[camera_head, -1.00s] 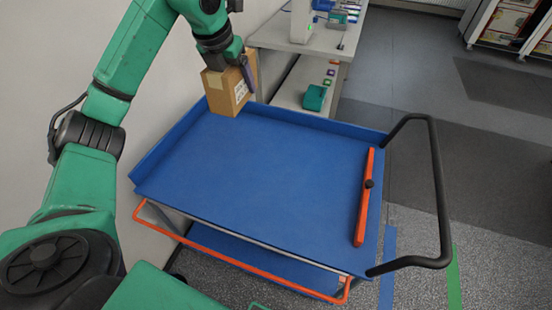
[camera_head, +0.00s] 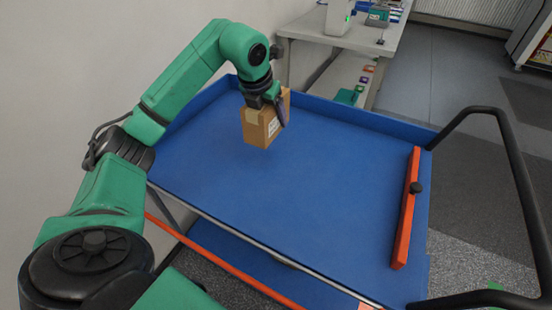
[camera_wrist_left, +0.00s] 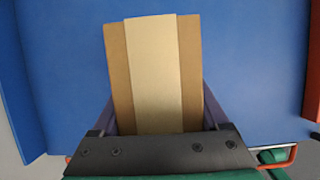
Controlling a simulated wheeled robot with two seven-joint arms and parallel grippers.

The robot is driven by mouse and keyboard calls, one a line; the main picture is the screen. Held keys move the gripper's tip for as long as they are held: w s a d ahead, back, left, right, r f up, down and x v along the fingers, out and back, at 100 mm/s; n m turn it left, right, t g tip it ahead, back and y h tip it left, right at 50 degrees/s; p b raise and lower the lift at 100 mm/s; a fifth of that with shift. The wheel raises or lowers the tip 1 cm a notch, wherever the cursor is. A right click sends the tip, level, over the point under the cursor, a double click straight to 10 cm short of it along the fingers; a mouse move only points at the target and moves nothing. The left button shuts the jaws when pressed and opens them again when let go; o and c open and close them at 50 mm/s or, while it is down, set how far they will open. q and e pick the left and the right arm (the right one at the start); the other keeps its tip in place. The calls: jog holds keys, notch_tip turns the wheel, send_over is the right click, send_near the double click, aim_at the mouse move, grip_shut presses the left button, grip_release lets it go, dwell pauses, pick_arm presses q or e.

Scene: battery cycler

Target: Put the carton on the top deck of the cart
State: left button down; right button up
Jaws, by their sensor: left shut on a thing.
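The carton (camera_head: 262,125) is a brown box with a white label and a paler tape strip. My left gripper (camera_head: 270,100) is shut on it from above, a finger showing on its right side. The carton is over the left rear part of the cart's blue top deck (camera_head: 290,195); I cannot tell whether its base touches the deck. In the left wrist view the taped top of the carton (camera_wrist_left: 152,70) fills the middle between the fingers, with blue deck around it. My right gripper is not in view.
An orange bar (camera_head: 406,215) with a black knob lies along the deck's right end. A black push handle (camera_head: 515,170) rises beyond it. Low blue rims edge the back and left. The deck's middle is clear. A grey bench (camera_head: 385,45) stands behind.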

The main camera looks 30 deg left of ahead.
aim_at(261, 134)
pick_arm(q)
notch_tip(261, 134, down, 14)
jog(key=shift+w+f, duration=0.1)
jog(key=shift+f, duration=0.05)
grip_release()
jog(key=v, duration=1.2)
